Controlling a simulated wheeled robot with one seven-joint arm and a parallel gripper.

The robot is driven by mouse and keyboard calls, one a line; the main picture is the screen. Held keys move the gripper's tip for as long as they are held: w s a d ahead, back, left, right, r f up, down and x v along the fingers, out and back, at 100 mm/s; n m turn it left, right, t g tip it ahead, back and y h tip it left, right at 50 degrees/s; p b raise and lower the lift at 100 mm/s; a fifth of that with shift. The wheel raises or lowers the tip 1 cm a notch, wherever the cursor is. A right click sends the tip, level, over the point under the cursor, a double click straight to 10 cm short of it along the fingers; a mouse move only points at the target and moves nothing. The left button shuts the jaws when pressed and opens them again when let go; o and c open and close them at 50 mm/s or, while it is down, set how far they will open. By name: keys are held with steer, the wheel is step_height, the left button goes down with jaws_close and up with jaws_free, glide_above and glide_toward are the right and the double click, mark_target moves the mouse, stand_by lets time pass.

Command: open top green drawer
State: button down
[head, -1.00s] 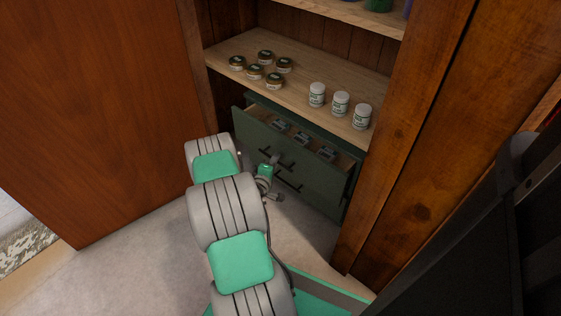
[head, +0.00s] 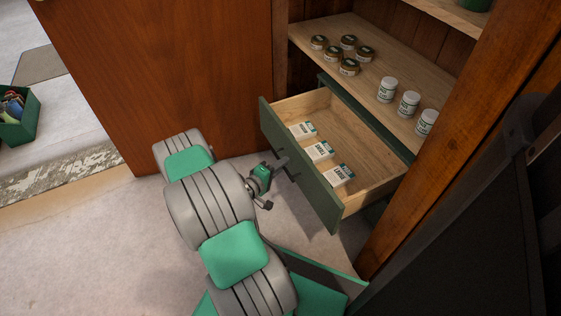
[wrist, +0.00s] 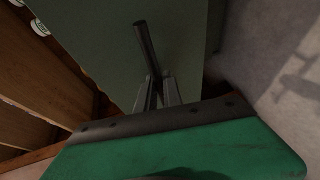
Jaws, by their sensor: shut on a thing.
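The top green drawer (head: 309,182) is pulled well out of the cabinet in the head view. Its wooden inside shows, with several small white boxes (head: 320,151) lying along the front. In the wrist view the green drawer front (wrist: 105,45) fills much of the picture, with a dark bar handle (wrist: 147,47) standing out from it. My gripper (head: 280,164) is at the drawer front, and its fingers (wrist: 157,92) are shut on the handle. The finger contact is partly hidden in the head view.
Brown-lidded jars (head: 349,67) and white bottles (head: 409,103) stand on the wooden shelf (head: 330,33) above. A large wooden door (head: 170,80) stands at the left and a wooden post (head: 430,150) at the right. Pale floor (head: 90,240) is clear at the left.

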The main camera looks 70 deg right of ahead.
steer(key=shift+w, duration=0.25)
steer(key=c, duration=1.8)
jaws_free()
steer(key=shift+o, duration=0.2)
steer(key=shift+a, duration=0.1)
steer(key=p+v, duration=0.2)
steer(key=v, duration=0.5)
steer(key=shift+a+p, duration=0.3)
steer(key=shift+a, duration=0.05)
steer(key=shift+r, duration=0.1)
